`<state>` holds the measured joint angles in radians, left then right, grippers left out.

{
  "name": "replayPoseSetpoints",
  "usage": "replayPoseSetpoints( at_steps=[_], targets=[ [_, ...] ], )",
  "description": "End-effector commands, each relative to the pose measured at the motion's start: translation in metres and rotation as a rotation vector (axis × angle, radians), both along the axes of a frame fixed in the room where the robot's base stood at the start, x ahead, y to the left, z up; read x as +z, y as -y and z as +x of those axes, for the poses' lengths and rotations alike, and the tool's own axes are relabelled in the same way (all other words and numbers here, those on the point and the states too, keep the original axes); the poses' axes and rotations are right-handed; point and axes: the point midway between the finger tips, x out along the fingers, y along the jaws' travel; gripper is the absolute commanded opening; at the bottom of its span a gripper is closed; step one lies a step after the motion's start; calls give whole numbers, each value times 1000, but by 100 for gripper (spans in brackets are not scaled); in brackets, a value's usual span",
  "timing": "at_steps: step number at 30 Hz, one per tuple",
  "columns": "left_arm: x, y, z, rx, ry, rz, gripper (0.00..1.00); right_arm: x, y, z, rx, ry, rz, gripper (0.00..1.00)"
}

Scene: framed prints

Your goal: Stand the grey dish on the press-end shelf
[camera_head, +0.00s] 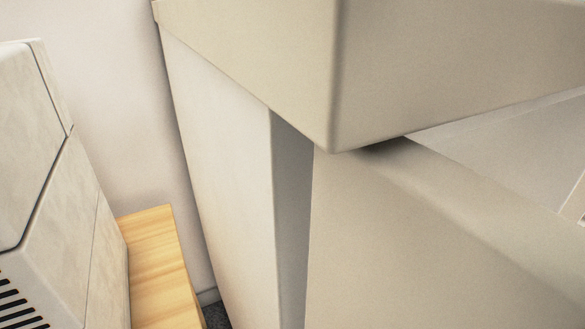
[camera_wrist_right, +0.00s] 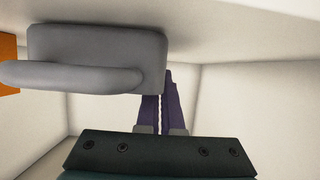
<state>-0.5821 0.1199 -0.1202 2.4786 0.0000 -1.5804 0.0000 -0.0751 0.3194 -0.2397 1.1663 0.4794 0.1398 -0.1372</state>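In the right wrist view a smooth grey piece (camera_wrist_right: 97,48), which looks like the grey dish, fills the upper left. It has a rounded block shape and a thick bar across its lower left. My right gripper's purple fingers (camera_wrist_right: 163,95) are close together at its right edge. The grey piece hides the left finger's tip, and the right finger lies along the edge. The fingers appear shut on that edge, though the contact itself is hidden. The head view shows neither the dish nor either gripper. No shelf can be clearly told as the press-end shelf.
In the head view a large beige cabinet-like body (camera_head: 400,225) with an overhanging top (camera_head: 430,65) fills the right. A pale panelled machine (camera_head: 60,200) with dark slots stands at left, beside a wooden block (camera_head: 155,260). Pale walls (camera_wrist_right: 240,110) surround the right gripper; an orange patch (camera_wrist_right: 8,65) shows at left.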

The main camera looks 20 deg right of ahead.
Motion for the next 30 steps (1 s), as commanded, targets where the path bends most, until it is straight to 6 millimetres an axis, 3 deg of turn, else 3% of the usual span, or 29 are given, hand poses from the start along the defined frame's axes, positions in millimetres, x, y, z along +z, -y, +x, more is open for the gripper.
replayPoseSetpoints(
  at_steps=[10, 18, 28, 30],
  targets=[
    [-7, 0, 1, 0, 3, 0, 50, -7, 0, 1, 0, 3, -1, 0],
    [-6, 0, 1, 0, 4, -1, 50, -7, 0, 0, 0, 1, 0, 33],
    [1, 0, 1, 0, 4, -1, 50, 1, 0, 0, 0, 2, 0, 33],
    [8, 0, 1, 0, 5, -1, 50, 4, 1, -9, 0, -1, 0, 33]
  ],
)
